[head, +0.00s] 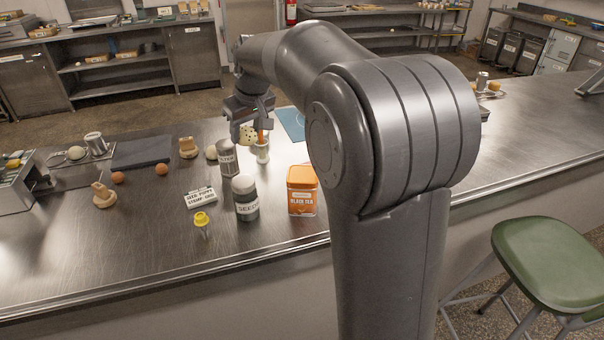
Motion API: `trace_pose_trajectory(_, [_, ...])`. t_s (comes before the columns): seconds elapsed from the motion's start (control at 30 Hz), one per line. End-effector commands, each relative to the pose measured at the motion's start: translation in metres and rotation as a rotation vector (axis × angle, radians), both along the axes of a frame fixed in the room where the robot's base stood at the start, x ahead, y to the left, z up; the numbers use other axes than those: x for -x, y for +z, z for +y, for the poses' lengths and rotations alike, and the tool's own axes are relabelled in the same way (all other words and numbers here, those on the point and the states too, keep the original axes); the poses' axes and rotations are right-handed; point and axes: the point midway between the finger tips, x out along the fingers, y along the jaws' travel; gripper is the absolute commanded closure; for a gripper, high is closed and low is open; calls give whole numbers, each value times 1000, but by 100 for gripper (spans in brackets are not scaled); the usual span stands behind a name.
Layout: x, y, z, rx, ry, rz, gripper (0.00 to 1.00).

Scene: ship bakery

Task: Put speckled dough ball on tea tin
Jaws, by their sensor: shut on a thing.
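The speckled dough ball (248,135) is pale with dark spots. It is held between the fingers of my gripper (248,128), above the counter and behind the grey can. The gripper is shut on it. My arm covers the counter just right of the tin.
A dark jar labelled "SEEDS" (246,202) with a pale top and a grey can (228,158) stand left of the tin. A small white stand (262,154) is close below the gripper. A yellow-topped item (202,222) and a lettered sign (200,197) are front left.

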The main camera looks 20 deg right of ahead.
Motion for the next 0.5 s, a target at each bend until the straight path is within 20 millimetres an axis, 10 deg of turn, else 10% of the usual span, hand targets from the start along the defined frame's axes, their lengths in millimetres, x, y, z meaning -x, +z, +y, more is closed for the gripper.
trace_pose_trajectory(0.2, [52,20,-111,-9,-192,-4,76])
trace_pose_trajectory(0.5, [123,33,-198,-29,-378,-6,76])
